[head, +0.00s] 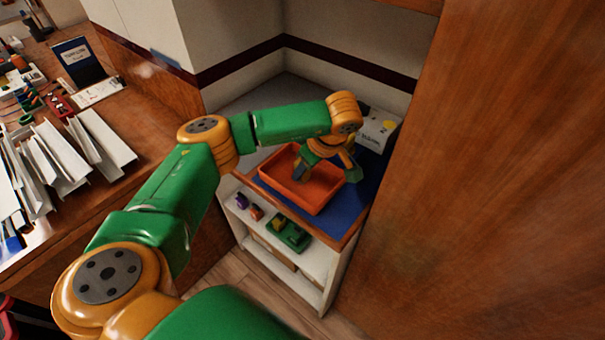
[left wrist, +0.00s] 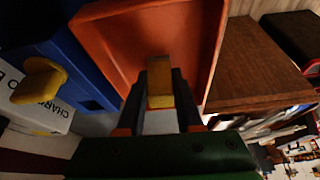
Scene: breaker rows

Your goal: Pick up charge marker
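My left gripper (head: 303,174) reaches down into an orange tray (head: 278,186). In the left wrist view my left gripper (left wrist: 160,88) has its two dark fingers on either side of a yellow block (left wrist: 160,82), which looks like the charge marker. The fingers appear to touch it on both sides. The orange tray (left wrist: 103,45) lies behind the block; whether the block touches its floor I cannot tell. The head view mostly hides the block behind the gripper. My right gripper is not in view.
The tray sits on a blue mat (head: 343,212) on a shelf unit. A wooden panel (head: 490,180) closes off the right. A cluttered bench (head: 150,125) is at left.

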